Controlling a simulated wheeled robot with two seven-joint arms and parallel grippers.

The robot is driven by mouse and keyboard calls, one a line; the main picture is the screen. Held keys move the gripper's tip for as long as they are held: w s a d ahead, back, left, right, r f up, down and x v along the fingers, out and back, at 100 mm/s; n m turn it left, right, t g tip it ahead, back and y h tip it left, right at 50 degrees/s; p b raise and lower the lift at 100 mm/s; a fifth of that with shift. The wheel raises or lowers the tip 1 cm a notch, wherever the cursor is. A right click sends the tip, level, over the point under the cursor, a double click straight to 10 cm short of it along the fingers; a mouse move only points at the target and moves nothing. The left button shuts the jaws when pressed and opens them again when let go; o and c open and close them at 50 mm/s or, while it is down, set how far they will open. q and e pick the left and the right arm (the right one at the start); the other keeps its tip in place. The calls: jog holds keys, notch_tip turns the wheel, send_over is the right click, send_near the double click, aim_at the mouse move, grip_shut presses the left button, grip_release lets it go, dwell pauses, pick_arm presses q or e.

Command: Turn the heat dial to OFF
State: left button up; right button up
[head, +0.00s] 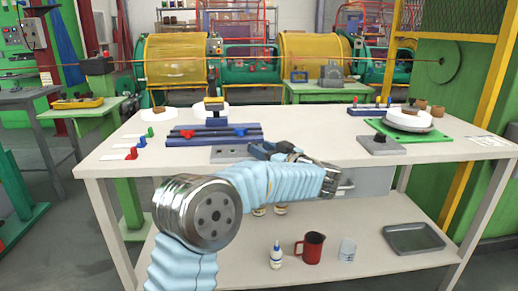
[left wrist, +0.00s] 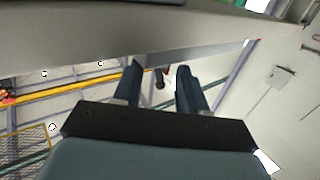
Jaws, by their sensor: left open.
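My left gripper (head: 262,150) is at the front edge of the white worktable, by a grey plate (head: 232,153). Its dark fingers are apart in the left wrist view (left wrist: 160,84). Between them, in that view, shows a small dark rounded thing (left wrist: 160,82) with a bit of red; I cannot tell what it is or whether it is near. I cannot make out a heat dial or an OFF mark for certain. A small grey block with a dark knob (head: 378,140) stands on the table right of my gripper. My right gripper is not in view.
The white table (head: 310,125) bears a blue rail fixture (head: 214,136) and a white round dish (head: 407,118) on a green mat. A red mug (head: 311,248), a white bottle (head: 276,257) and a grey tray (head: 413,238) are on the lower shelf. The table's middle is clear.

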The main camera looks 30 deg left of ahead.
pick_arm(q)
jog(key=b+v, duration=0.1)
jog(key=v, duration=1)
jog(key=shift+d, duration=0.25)
